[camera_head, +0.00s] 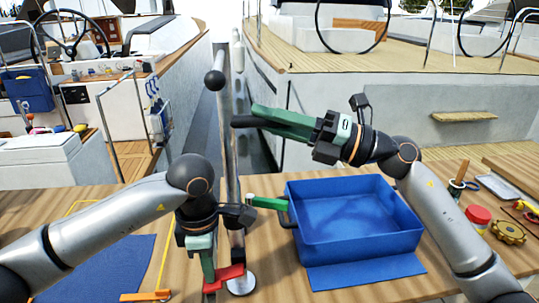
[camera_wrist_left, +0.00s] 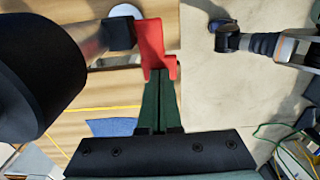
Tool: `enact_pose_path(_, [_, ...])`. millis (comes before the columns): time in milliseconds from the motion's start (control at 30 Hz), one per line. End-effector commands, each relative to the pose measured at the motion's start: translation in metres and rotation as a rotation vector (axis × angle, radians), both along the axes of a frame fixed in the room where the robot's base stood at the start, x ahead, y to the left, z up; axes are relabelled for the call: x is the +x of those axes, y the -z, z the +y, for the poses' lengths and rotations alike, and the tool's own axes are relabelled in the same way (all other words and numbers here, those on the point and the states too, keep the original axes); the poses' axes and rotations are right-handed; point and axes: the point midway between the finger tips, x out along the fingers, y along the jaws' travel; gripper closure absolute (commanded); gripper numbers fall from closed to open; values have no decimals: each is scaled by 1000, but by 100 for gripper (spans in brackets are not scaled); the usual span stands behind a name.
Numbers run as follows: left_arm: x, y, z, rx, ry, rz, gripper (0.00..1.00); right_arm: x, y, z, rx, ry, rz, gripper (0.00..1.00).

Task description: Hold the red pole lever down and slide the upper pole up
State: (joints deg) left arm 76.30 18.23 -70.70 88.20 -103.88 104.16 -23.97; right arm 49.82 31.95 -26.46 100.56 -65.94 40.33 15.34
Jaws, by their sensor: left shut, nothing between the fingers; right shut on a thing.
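A grey upright pole (camera_head: 230,175) with a black ball on top (camera_head: 214,80) stands on a round white base (camera_head: 241,285). The red lever (camera_head: 228,276) sticks out low on the pole, and it also shows in the left wrist view (camera_wrist_left: 153,42). My left gripper (camera_head: 208,284) points down beside the lever, shut and empty. In the left wrist view its fingertips (camera_wrist_left: 161,73) meet the lever's near edge. My right gripper (camera_head: 246,115) reaches in from the right, its fingers shut across the upper pole. The exact grip is partly hidden.
A blue tray (camera_head: 355,250) stands right of the pole, with a green bar (camera_head: 266,202) between them. A blue mat (camera_head: 95,268) lies left. A red-lidded jar (camera_head: 478,215) and tools are at the right edge. Boats lie beyond the table.

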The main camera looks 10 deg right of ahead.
Motion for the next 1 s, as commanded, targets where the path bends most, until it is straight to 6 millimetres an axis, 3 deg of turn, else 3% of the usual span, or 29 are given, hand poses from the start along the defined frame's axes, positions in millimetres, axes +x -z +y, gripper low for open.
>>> enact_pose_path(33, [0,0,-1,-1,1,0,100,0,-17,-1,5,5,-12,100])
enact_pose_path(100, [0,0,-1,-2,1,0,100,0,-30,-1,7,5,-10,100])
enact_pose_path(300, [0,0,-1,-2,1,0,100,0,-53,-1,10,5,-5,100])
enact_pose_path(733, [0,0,-1,-2,1,0,100,0,-62,-2,14,6,-10,100])
enact_pose_path(767, [0,0,-1,-2,1,0,100,0,-62,-2,14,6,-10,72])
enact_pose_path(1000, [0,0,0,-1,1,0,100,0,-59,-1,10,4,-7,45])
